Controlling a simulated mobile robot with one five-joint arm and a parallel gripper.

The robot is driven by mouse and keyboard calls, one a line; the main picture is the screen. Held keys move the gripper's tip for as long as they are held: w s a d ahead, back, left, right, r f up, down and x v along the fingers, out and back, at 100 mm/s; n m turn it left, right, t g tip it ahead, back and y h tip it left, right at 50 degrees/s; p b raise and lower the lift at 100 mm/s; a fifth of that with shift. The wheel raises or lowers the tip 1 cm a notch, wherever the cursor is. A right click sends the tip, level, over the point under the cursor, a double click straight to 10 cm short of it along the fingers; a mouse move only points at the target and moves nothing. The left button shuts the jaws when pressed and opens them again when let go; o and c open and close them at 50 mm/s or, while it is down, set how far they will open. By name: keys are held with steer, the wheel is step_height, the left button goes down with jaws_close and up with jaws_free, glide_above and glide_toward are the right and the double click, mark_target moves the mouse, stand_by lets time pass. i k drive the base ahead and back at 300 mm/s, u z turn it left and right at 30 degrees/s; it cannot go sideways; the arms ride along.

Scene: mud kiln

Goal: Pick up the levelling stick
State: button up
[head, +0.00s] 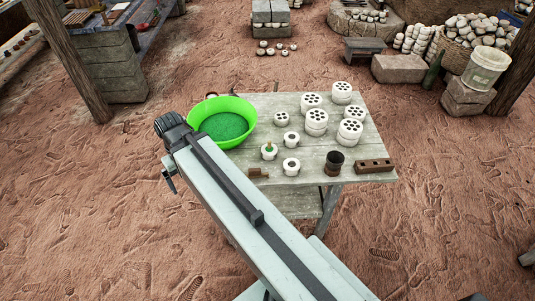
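I cannot pick out the levelling stick for certain. A small brown wooden piece (258,173) lies at the table's near left edge, close beside my arm. A thin dark upright piece (276,87) shows at the table's far edge, too small to make out. My arm reaches from the bottom right to the left of the table. The dark tip of my gripper (170,182) shows below the arm's end, left of the table and the green basin. The arm hides most of the gripper, so its fingers and anything between them cannot be made out.
The grey plank table (335,125) holds a bright green basin (222,122), several white holed cylinders (317,121), white ring pieces (291,166), a dark cylinder (334,163) and a brown holed block (374,166). A wooden post (72,60) stands at upper left. The sandy ground at left is open.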

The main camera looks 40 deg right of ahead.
mark_target(255, 173)
steer(key=k, duration=1.1)
steer(key=u, duration=0.7)
steer(key=i, duration=1.3)
steer(key=z, duration=0.1)
